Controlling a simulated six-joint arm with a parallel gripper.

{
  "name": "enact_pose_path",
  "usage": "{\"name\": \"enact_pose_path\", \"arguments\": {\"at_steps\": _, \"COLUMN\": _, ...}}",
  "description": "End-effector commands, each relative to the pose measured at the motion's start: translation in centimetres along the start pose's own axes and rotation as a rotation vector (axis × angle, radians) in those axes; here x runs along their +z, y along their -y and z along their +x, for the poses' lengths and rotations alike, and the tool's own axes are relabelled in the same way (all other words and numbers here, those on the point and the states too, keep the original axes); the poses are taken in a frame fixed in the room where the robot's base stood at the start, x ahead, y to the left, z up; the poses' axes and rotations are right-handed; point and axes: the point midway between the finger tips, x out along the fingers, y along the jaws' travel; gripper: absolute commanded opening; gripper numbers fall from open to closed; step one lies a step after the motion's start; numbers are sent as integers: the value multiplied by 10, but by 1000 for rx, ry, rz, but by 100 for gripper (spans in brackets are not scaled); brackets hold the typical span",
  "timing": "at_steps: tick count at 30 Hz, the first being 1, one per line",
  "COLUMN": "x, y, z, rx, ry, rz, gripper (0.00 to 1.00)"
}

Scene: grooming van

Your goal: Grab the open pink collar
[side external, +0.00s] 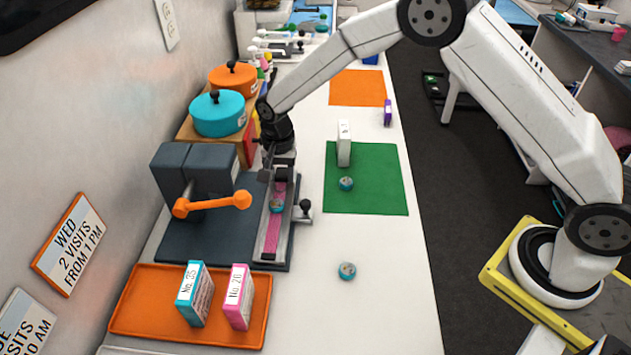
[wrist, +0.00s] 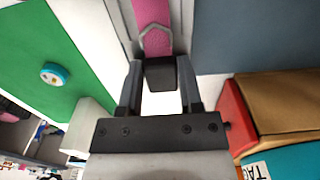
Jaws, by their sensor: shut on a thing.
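The pink collar (side external: 271,237) lies open and straight in the grey channel of the dark press. It also shows in the wrist view (wrist: 150,13), with a metal ring and a dark end block (wrist: 160,74) that looks like its buckle. My gripper (side external: 277,168) is at the far end of the channel. In the wrist view my gripper (wrist: 160,68) has its two fingers on either side of the dark block, shut on it. In the side view the fingers partly hide that end of the collar. A small teal-rimmed disc (side external: 277,205) sits at the collar's middle.
The press (side external: 215,235) has an orange lever (side external: 212,203) left of the channel. An orange tray (side external: 140,315) with two boxes stands in front. Teal (side external: 217,115) and orange pots stand behind. A green mat (side external: 375,195) with a white box lies right; another disc (side external: 347,271) is nearer.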

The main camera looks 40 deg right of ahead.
Motion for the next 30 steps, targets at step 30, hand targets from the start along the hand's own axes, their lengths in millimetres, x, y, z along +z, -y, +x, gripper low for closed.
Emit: {"name": "enact_pose_path", "arguments": {"at_steps": 30, "x": 16, "y": -24, "z": -67, "rx": -2, "ry": -1, "rz": 0, "gripper": 0}}
